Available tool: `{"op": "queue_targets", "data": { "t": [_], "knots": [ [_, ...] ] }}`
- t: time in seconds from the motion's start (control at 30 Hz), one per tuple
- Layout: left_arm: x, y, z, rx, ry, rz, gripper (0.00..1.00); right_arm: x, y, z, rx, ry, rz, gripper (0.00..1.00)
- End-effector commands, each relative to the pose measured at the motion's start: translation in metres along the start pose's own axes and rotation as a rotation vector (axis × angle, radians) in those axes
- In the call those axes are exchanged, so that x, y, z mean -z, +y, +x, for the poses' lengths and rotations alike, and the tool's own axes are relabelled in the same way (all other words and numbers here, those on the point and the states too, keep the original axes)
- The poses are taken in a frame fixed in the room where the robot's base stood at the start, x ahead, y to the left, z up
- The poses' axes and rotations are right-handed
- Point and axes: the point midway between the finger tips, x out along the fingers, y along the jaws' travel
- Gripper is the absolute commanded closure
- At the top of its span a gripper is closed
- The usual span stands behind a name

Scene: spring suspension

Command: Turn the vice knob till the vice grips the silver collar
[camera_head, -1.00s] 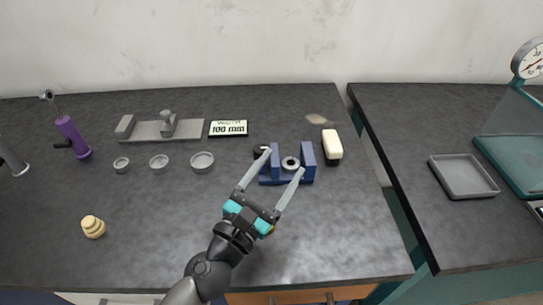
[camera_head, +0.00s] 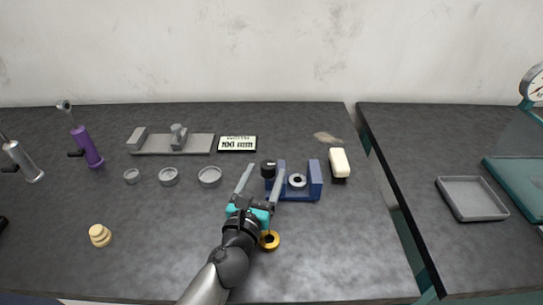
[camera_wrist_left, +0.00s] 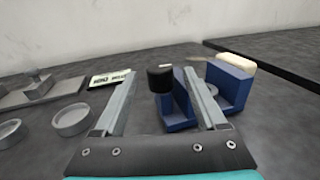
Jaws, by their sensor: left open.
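The blue vice (camera_head: 300,193) stands on the dark bench with two upright jaws. The silver collar (camera_head: 297,181) sits between the jaws; I cannot tell whether both jaws touch it. The black vice knob (camera_head: 268,169) is on the vice's left side. It also shows in the left wrist view (camera_wrist_left: 160,78), between my fingers' lines and beyond them. My left gripper (camera_head: 262,172) is open, its fingers pointing away toward the knob, one on each side of it in the picture. I cannot tell its exact depth from the knob. My right gripper is not in view.
A yellow ring (camera_head: 270,240) lies just right of my left wrist. A cream-topped block (camera_head: 340,163) stands right of the vice. A display (camera_head: 237,144), a grey gauge (camera_head: 172,144) and several grey cups (camera_head: 209,177) are to the left. A grey tray (camera_head: 472,198) is on the right bench.

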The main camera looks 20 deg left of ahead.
Motion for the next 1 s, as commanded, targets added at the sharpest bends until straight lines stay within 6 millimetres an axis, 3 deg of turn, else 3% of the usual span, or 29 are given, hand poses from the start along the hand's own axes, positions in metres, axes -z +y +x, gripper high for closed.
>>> {"op": "queue_targets", "data": {
  "t": [0.2, 0.43, 0.87, 1.0],
  "knots": [
    [0.000, 0.000, 0.034, -0.001, -0.002, 0.002, 0.27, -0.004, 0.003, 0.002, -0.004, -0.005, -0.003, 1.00],
    [0.000, 0.000, 0.057, 0.000, -0.001, 0.001, 0.27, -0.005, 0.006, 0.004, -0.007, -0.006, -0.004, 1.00],
    [0.000, 0.000, 0.064, 0.000, 0.000, 0.001, 0.27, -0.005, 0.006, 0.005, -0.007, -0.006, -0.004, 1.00],
    [0.000, 0.000, 0.064, 0.000, 0.000, 0.001, 0.41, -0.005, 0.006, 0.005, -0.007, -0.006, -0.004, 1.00]
  ]
}}
